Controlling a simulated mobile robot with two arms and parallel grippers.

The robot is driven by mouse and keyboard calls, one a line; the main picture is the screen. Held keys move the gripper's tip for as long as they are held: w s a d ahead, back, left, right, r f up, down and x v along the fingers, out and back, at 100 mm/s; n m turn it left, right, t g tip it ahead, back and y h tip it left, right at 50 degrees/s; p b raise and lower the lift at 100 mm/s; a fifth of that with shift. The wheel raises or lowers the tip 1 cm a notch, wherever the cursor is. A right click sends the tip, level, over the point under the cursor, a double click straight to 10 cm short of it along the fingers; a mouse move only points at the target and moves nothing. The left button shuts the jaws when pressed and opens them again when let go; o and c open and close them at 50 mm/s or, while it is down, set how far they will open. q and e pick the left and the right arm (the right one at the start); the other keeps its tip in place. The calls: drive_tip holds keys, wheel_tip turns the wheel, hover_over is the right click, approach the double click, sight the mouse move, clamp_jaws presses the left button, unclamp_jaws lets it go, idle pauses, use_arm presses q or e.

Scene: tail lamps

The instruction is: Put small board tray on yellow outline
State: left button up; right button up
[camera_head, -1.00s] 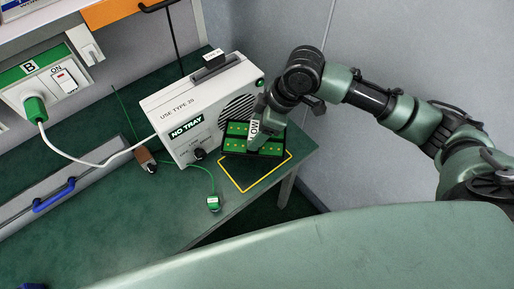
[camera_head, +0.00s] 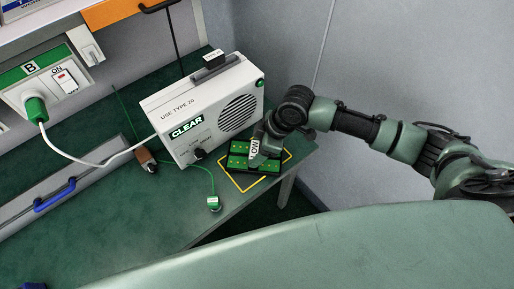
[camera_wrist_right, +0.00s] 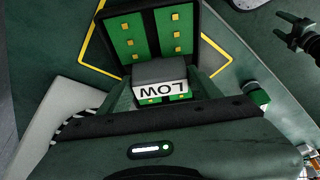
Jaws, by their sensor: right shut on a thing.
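The small board tray (camera_head: 238,163) is black with green boards. Whether the tray touches the bench I cannot tell.
A white box (camera_head: 205,107) with a round grille stands just behind the tray; its display reads "CLEAR" (camera_head: 187,129). A green plug (camera_head: 214,203) on a cord lies left of the outline. The bench's front edge is close.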

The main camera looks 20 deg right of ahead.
drive_tip(key=o, duration=1.6)
drive_tip(key=v, duration=1.2)
drive_tip(key=shift+a+r, duration=0.1)
drive_tip(key=shift+r, duration=0.05)
